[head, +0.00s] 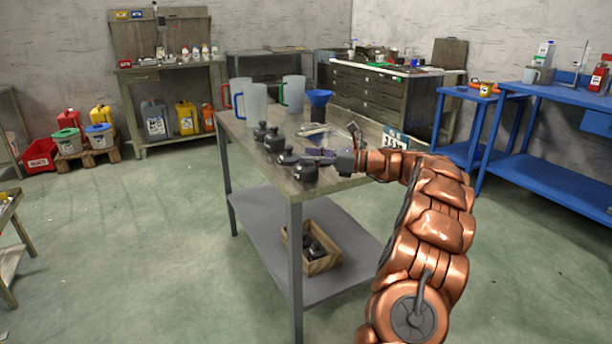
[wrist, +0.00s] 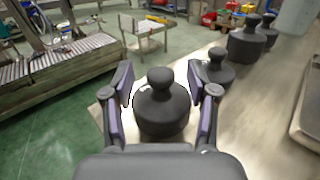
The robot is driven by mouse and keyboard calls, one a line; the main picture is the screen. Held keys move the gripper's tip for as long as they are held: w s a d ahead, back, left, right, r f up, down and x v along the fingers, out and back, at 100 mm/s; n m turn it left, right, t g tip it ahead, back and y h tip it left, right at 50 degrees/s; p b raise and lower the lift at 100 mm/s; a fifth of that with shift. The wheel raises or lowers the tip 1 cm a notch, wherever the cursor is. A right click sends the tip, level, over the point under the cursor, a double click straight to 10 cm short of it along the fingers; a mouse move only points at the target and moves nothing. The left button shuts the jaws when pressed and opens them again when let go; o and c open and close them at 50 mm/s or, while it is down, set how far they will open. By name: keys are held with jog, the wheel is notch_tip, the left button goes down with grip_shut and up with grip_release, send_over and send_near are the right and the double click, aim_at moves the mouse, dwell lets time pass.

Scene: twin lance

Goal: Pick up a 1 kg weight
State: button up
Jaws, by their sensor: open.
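Several dark knobbed weights stand upright in a row along the left edge of the worktable. The nearest weight (head: 305,173) is at the table's front corner; in the wrist view this weight (wrist: 160,112) stands between my fingers. My gripper (head: 320,157) is open and comes in from the right; its fingers (wrist: 161,85) lie on either side of the weight, with small gaps showing. A second weight (wrist: 216,70) stands just beyond the right finger, partly hidden. Farther weights (head: 274,140) follow along the edge. No mass marking is readable.
The worktable (head: 340,183) also holds clear jugs (head: 255,100), a blue funnel (head: 319,98) and a metal tray or scale beside the row. A wooden crate (head: 318,262) with dark items is on the lower shelf (head: 268,240). Green floor is open to the left.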

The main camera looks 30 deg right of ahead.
jog(key=shift+w+a, duration=0.5)
grip_shut()
dwell(0.5)
